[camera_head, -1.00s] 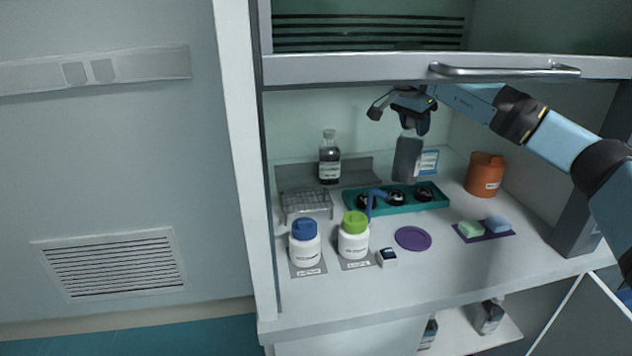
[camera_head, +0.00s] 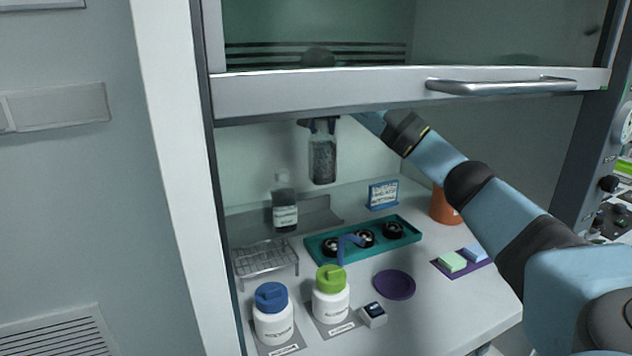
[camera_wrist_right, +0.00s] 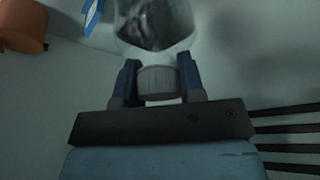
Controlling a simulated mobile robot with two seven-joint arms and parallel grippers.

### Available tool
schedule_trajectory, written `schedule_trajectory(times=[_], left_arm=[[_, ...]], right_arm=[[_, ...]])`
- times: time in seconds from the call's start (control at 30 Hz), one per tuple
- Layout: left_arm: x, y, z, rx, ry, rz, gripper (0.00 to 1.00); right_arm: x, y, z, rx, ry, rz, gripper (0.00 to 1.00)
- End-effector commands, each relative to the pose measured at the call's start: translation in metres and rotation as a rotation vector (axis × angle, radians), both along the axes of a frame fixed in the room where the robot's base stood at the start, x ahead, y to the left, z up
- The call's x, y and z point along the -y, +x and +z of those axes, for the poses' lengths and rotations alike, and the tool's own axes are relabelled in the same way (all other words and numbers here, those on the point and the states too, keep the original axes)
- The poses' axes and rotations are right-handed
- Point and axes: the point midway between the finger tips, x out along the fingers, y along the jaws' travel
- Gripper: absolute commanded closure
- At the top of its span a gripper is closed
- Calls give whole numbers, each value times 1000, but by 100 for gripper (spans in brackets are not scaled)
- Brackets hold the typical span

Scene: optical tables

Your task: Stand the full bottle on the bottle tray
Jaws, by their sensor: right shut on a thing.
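My right gripper (camera_head: 320,122) is shut on the neck and cap of a clear bottle (camera_head: 322,160) with dark, grainy contents. The bottle hangs upright in the air inside the hood, clear of the work surface. The right wrist view shows the bottle (camera_wrist_right: 155,25) with its pale cap between the two fingers. A second, dark bottle (camera_head: 285,212) with a white label stands at the back left by a grey ledge (camera_head: 322,212). A teal tray (camera_head: 408,240) with several black round fittings lies in the middle; I cannot tell which is the bottle tray. My left gripper is out of view.
A wire rack (camera_head: 266,260), a blue-capped jar (camera_head: 273,315) and a green-capped jar (camera_head: 331,297) stand at the front left. A purple disc (camera_head: 395,285), sponges (camera_head: 453,262) and an orange container (camera_head: 444,208) lie to the right. The raised sash (camera_head: 330,92) crosses above.

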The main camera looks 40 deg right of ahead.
Motion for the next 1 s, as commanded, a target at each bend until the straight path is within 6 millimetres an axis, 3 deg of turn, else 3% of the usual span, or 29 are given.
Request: schedule_trajectory(times=[0.03,0.1,0.3,0.53,0.77,1.0], left_arm=[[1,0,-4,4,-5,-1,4],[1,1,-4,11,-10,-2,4],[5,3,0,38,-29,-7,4],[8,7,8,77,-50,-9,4],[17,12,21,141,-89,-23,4],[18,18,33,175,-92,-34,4]], right_arm=[[0,0,-18,-1,1,1,100],[-1,0,-36,0,1,1,100],[-1,0,-71,2,1,0,100],[-1,0,-86,2,1,0,100],[-1,0,-116,2,1,0,100],[0,0,-116,3,0,-1,100]])
